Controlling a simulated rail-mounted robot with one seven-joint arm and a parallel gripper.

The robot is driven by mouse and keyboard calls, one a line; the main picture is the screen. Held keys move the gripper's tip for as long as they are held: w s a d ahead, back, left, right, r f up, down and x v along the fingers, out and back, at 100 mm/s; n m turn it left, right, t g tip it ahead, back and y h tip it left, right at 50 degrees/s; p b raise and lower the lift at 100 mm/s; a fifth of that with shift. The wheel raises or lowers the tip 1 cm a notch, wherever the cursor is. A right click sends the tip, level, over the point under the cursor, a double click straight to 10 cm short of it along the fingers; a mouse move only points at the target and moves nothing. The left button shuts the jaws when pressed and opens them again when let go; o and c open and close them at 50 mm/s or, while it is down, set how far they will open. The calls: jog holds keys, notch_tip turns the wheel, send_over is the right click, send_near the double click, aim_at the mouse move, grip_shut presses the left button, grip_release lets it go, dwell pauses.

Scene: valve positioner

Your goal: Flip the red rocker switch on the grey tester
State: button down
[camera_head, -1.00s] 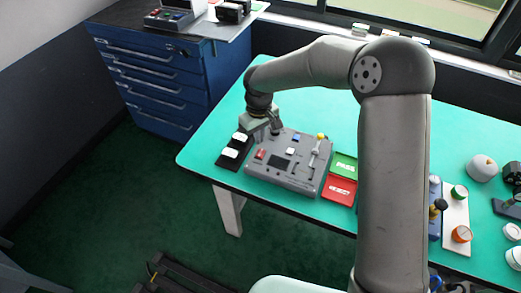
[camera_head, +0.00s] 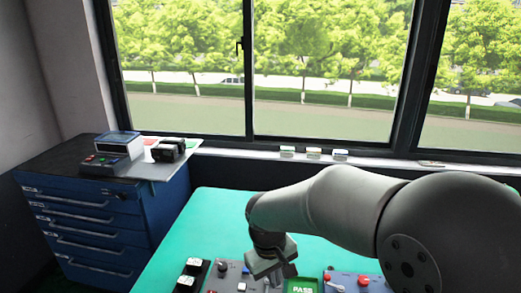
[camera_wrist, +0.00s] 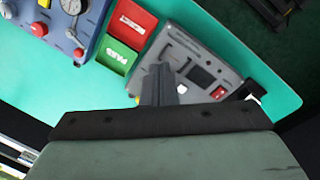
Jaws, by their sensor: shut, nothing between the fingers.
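The grey tester (camera_head: 230,279) is at the bottom edge of the head view, largely cut off. The wrist view shows its panel (camera_wrist: 223,73) with a dark screen (camera_wrist: 201,77), a white button (camera_wrist: 182,88) and the red rocker switch (camera_wrist: 217,94). The switch is small, and I cannot tell which way it is tipped. My gripper (camera_wrist: 160,70) is shut and empty, over the tester's edge nearest the green PASS tray, with the switch off to its right in the wrist view. In the head view my gripper (camera_head: 281,275) is right of the visible tester part.
A green PASS tray (camera_head: 302,285) and a red REJECT tray (camera_wrist: 133,22) lie beside the tester. A blue gauge panel (camera_head: 345,281) stands further right. A black holder with white-topped items (camera_head: 190,272) is at left. The green tabletop behind is clear.

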jog(key=s+d+r+m, duration=0.1)
jog(key=s+d+m, duration=0.2)
jog(key=s+d, duration=0.3)
jog(key=s+d+r+m+y, duration=0.1)
jog(key=s+d+m, duration=0.2)
jog(key=s, duration=0.8)
jog(key=d, duration=0.2)
jog(key=shift+d+r, duration=0.25)
jog(key=shift+d, duration=0.15)
jog(key=shift+w, duration=0.15)
